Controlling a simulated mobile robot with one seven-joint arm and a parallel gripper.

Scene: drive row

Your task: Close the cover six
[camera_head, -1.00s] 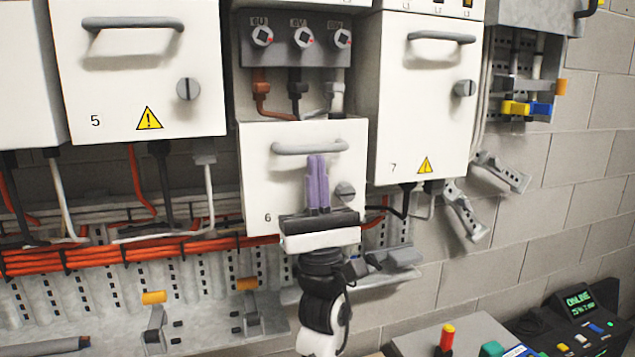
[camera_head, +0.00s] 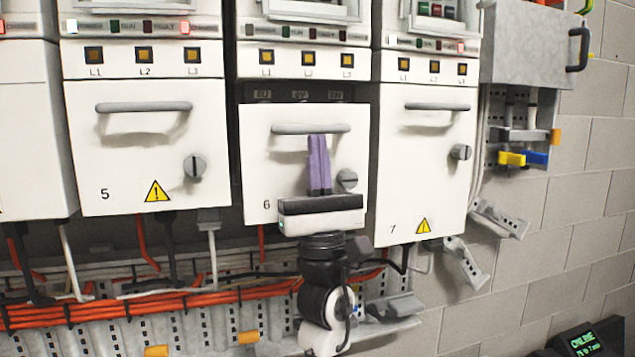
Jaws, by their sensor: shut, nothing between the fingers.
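Cover six (camera_head: 268,170) is a white panel with a grey bar handle (camera_head: 290,129), a grey round knob (camera_head: 347,180) and the number 6. It hangs in the middle of the row. A dark gap shows above its top edge, with the tops of the terminal labels (camera_head: 299,96) still in sight; the terminals below them are hidden behind the cover. My gripper (camera_head: 318,140) has purple fingers, shut and pointing up in front of the cover. The fingertips are near the handle's right half; whether they touch the cover or handle I cannot tell.
Cover five (camera_head: 130,150) on the left and cover seven (camera_head: 425,150) on the right sit flush under their indicator strips. Orange cables (camera_head: 200,297) run in a tray below. A grey box (camera_head: 530,45) sticks out at the upper right.

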